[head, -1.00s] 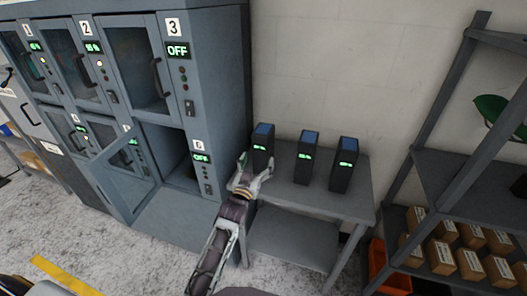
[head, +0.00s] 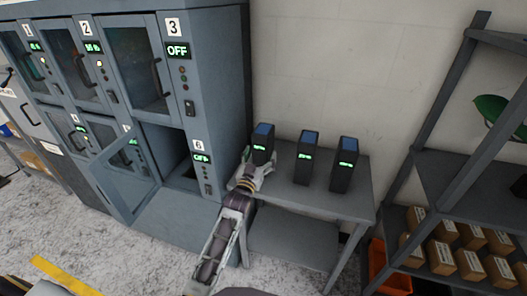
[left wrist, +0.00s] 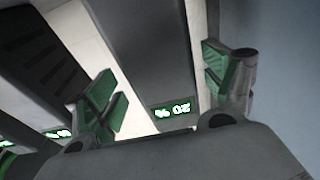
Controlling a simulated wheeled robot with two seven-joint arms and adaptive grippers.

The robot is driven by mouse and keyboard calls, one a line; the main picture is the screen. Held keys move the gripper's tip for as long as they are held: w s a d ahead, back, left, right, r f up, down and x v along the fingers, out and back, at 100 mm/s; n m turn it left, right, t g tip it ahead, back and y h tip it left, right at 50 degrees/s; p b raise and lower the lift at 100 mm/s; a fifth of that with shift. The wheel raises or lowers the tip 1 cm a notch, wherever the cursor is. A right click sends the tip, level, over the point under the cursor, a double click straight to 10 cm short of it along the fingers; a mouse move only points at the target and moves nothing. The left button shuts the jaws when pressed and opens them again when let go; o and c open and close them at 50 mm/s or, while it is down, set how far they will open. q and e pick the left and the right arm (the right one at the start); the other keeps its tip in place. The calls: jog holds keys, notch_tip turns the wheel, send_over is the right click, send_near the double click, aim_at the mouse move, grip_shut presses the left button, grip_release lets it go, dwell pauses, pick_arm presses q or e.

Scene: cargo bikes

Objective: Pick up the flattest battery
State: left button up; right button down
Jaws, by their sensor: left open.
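Three dark upright batteries with blue tops and green displays stand in a row on a grey table. The left battery (head: 263,141) is beside my left gripper (head: 259,163), whose fingers are open at its lower part. In the left wrist view this battery (left wrist: 152,60) stands between the two open green-padded fingers (left wrist: 160,95), and its display reads 20 %, upside down. The middle battery (head: 304,165) and right battery (head: 344,171) stand apart to the right; their displays are too small to read surely. My right gripper is not in view.
The grey table (head: 300,200) stands against the wall beside a locker cabinet (head: 222,90) with numbered doors; a lower door (head: 122,180) hangs open. A shelf rack (head: 450,185) with several brown boxes stands at the right, with an orange bin (head: 385,275) low beside it.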

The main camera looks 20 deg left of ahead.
pick_arm(q)
jog(key=shift+w+a+r, duration=0.1)
jog(key=shift+w+r, duration=0.15)
jog(key=shift+w, duration=0.65)
jog(key=shift+w+r, duration=0.15)
jog(key=shift+w, duration=0.5)
jog(key=shift+w+r, duration=0.1)
jog(key=shift+w, duration=0.8)
jog(key=shift+c, duration=0.3)
jog(key=c, duration=0.9)
grip_shut()
jog(key=shift+r, duration=0.25)
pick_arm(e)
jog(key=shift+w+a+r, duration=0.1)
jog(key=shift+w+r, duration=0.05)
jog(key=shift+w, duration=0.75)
